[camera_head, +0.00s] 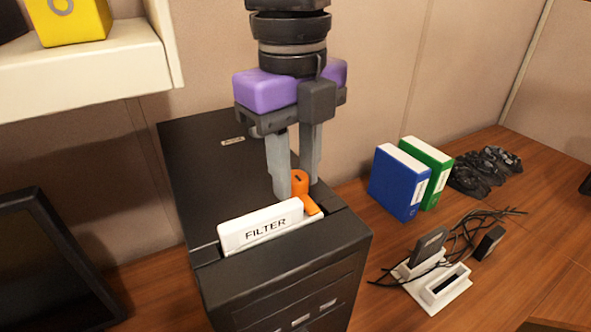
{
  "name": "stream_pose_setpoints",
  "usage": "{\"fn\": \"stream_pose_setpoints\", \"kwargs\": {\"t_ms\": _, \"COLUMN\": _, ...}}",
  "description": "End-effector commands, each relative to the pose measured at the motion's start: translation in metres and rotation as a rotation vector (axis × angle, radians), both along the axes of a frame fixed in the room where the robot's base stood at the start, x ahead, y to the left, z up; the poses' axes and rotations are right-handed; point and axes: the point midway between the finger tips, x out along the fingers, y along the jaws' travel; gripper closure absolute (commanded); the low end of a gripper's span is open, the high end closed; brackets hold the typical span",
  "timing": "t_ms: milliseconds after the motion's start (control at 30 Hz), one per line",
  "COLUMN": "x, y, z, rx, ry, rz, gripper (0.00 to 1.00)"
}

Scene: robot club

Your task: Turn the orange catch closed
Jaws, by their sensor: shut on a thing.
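The orange catch (312,205) sits on top of the black case, at the right end of the white filter block (261,228) marked "FILTER". The catch has a round knob and a short arm that slants down to the right, beside the block's end. My gripper (295,188) points straight down from above, with its grey fingers shut on the orange catch at the knob. The left finger hides part of the knob. The filter block stands in a slot in the case top, with its upper part showing above the rim.
The black case (192,165) stands on a wooden desk (345,250). Blue (400,181) and green binders (428,168) stand to its right. A white dock (445,285) with cables is at front right. A dark monitor (50,270) is at left, below a white shelf (90,75).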

Motion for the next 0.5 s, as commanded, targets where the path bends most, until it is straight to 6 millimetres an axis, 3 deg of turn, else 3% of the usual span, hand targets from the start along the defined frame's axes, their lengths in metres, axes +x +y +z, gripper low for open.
{"fn": "stream_pose_setpoints", "kwargs": {"t_ms": 433, "x": 0.0004, "y": -0.0007, "z": 0.0005, "rx": -0.001, "ry": 0.0, "rz": -0.011, "gripper": 1.0}}
{"fn": "stream_pose_setpoints", "kwargs": {"t_ms": 467, "x": 0.0004, "y": -0.0007, "z": 0.0005, "rx": -0.001, "ry": 0.0, "rz": -0.011, "gripper": 0.66}}
{"fn": "stream_pose_setpoints", "kwargs": {"t_ms": 500, "x": 0.0004, "y": -0.0007, "z": 0.0005, "rx": -0.001, "ry": 0.0, "rz": -0.011, "gripper": 0.58}}
